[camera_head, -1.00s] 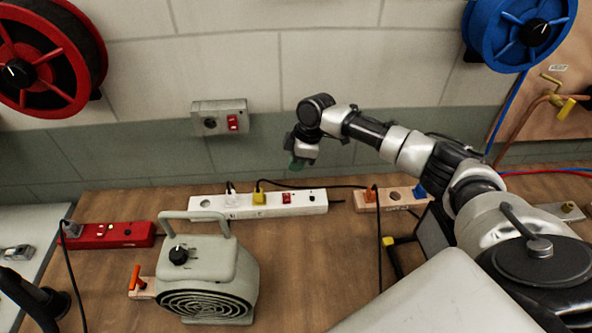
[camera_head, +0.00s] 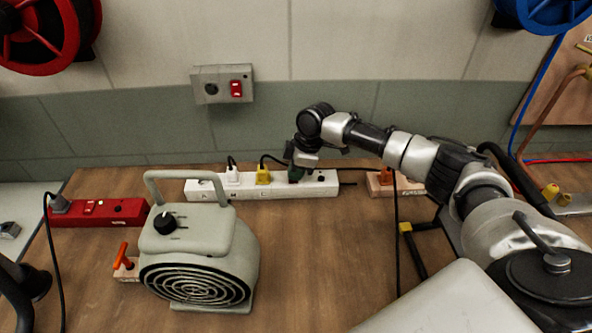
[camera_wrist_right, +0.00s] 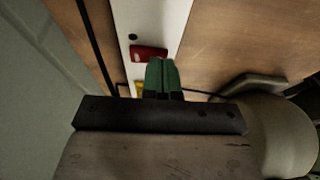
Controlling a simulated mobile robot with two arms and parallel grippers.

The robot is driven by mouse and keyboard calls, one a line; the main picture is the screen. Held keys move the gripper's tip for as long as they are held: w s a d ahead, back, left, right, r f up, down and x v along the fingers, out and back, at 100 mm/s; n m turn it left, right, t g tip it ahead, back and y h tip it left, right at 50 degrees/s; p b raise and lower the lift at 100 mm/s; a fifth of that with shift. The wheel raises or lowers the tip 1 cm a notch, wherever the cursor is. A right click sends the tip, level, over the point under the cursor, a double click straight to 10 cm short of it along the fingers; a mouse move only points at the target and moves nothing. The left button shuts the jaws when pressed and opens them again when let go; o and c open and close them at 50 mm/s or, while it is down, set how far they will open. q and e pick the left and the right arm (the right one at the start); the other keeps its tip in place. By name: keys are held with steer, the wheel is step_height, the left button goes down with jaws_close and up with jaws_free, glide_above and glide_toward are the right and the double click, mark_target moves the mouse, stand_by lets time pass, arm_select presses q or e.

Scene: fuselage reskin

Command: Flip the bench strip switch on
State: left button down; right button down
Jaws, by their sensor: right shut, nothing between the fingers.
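The white bench strip (camera_head: 275,190) lies along the back of the wooden bench, with a white plug (camera_head: 233,176) and a yellow plug (camera_head: 263,175) in it. Its red switch (camera_wrist_right: 149,54) shows in the right wrist view, just beyond my fingertips. In the head view my gripper covers most of that switch. My right gripper (camera_head: 294,175) is shut and empty, its green fingers (camera_wrist_right: 161,72) pointing down at the strip beside the switch. I cannot tell whether they touch it. My left gripper is not in view.
A grey-green heater (camera_head: 200,250) stands in front of the strip's left part. A red strip (camera_head: 98,212) lies at left. A wall box (camera_head: 222,84) with a red switch is above. A black cable (camera_head: 397,240) hangs to the right. The bench front centre is clear.

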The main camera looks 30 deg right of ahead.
stand_by(0.3)
steer(key=shift+s+f+p, duration=0.15)
steer(key=shift+f+p, duration=0.15)
steer(key=shift+f, duration=0.05)
steer(key=shift+w+d+r, duration=0.15)
steer(key=shift+w, duration=0.25)
steer(key=shift+w+d+r, duration=0.1)
steer(key=shift+w, duration=0.25)
steer(key=shift+r, duration=0.1)
steer(key=r+p, duration=0.4)
steer(key=p, duration=0.1)
steer(key=shift+s+a+r, duration=0.15)
steer(key=shift+s+r, duration=0.1)
steer(key=shift+r, duration=0.05)
steer(key=s+d+r+p, duration=0.1)
steer(key=s+r+p, duration=0.2)
steer(key=r+p, duration=0.5)
steer(key=shift+d+r+p, duration=0.35)
steer(key=shift+d+p, duration=0.05)
steer(key=shift+p, duration=0.75)
